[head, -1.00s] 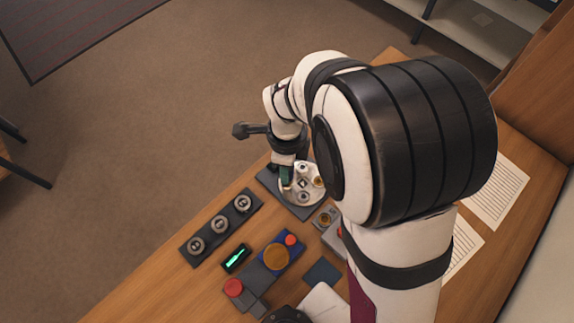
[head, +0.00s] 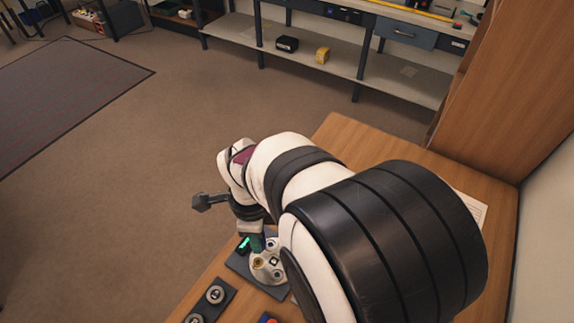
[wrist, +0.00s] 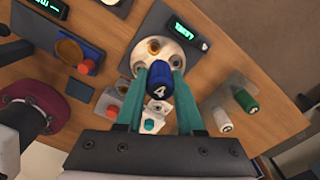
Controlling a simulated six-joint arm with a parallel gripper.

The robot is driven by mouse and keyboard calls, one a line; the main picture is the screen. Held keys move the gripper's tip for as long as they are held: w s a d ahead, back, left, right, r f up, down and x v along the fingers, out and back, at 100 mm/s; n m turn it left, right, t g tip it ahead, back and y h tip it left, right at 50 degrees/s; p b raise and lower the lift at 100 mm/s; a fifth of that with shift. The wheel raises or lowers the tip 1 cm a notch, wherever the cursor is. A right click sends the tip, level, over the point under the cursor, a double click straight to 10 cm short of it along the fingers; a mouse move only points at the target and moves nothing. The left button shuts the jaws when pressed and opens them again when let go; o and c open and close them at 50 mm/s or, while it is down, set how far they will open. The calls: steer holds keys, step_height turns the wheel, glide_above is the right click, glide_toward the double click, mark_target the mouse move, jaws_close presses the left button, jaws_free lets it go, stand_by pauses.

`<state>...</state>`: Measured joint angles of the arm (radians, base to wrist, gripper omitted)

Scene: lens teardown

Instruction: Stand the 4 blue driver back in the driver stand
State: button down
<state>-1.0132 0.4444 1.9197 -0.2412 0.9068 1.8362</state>
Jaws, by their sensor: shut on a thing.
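The blue driver (wrist: 160,78), its end marked with a white 4, stands between the teal fingertips of my gripper (wrist: 160,85) in the wrist view. My gripper is shut on it. The driver stand, a round pale plate with holes (wrist: 180,50), lies just beyond and beneath the driver. In the head view my gripper (head: 251,240) is over the edge of the driver stand (head: 262,279). The driver's lower end is hidden, so I cannot tell whether it is in a hole.
A small green-lit display (wrist: 185,32) sits beside the stand on a dark mat. A green-capped cylinder (wrist: 245,100) and a white cylinder (wrist: 223,118) are to the right. An orange disc (wrist: 69,51) is at left. A dark strip with round metal parts (head: 215,294) lies in front.

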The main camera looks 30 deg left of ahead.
steer(key=w+d+m, duration=0.4)
steer(key=w+d, duration=0.1)
steer(key=w, duration=0.5)
steer(key=w+d+f+m, duration=0.1)
steer(key=w+d+m, duration=0.3)
steer(key=w, duration=0.5)
steer(key=shift+w+d+f, duration=0.3)
steer(key=shift+w+d, duration=0.05)
steer(key=shift+d, duration=0.1)
steer(key=shift+f, duration=1.95)
steer(key=shift+f, duration=0.4)
jaws_free()
step_height(320, 180, up, 7)
stand_by(0.4)
